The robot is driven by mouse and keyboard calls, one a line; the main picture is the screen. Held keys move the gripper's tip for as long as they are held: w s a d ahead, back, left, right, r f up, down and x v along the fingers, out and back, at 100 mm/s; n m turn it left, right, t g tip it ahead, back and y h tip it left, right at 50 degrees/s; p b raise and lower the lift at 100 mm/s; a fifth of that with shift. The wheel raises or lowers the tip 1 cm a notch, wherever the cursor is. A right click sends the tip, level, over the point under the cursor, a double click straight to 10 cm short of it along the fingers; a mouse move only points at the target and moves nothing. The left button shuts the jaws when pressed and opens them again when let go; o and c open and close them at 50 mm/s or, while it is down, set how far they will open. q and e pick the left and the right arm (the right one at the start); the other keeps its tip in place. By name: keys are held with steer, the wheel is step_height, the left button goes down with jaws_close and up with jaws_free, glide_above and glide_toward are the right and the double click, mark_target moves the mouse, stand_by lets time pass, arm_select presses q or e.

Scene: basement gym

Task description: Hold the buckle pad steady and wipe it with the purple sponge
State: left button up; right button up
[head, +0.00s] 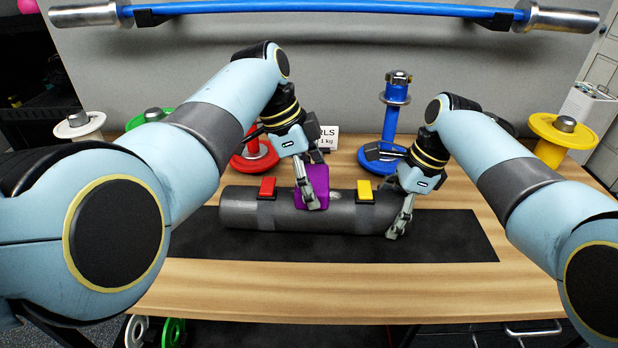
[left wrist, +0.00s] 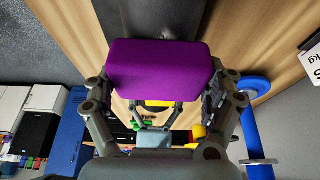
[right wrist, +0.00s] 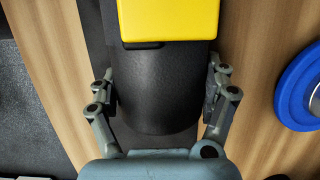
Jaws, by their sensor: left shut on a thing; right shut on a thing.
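The buckle pad (head: 340,222) is a dark grey roll lying sideways on a black mat, with a red buckle (head: 267,187) at its left part and a yellow buckle (head: 364,190) at its right part. My right gripper (head: 395,230) is shut on the pad's right end; the right wrist view shows its fingers on both sides of the pad (right wrist: 158,90). My left gripper (head: 316,197) is shut on the purple sponge (head: 302,190), which also fills the middle of the left wrist view (left wrist: 160,68). The sponge is at the pad between the two buckles; contact is unclear.
The black mat (head: 460,238) lies on a wooden table (head: 350,285). Behind the pad stand a red spool-like weight (head: 240,160), a blue stand (head: 390,125) and a label card (head: 328,138). A yellow weight (head: 560,140) stands at right. The table front is clear.

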mark_target(344, 196)
arm_select(q)
steer(key=d, duration=0.4)
steer(key=shift+s+d+r, duration=0.15)
steer(key=shift+s+r, duration=0.1)
steer(key=shift+r, duration=0.05)
steer(key=shift+a+f, duration=0.15)
steer(key=shift+a, duration=0.7)
steer(key=shift+w+a, duration=0.2)
steer(key=shift+a, duration=2.55)
steer(key=shift+d, duration=0.1)
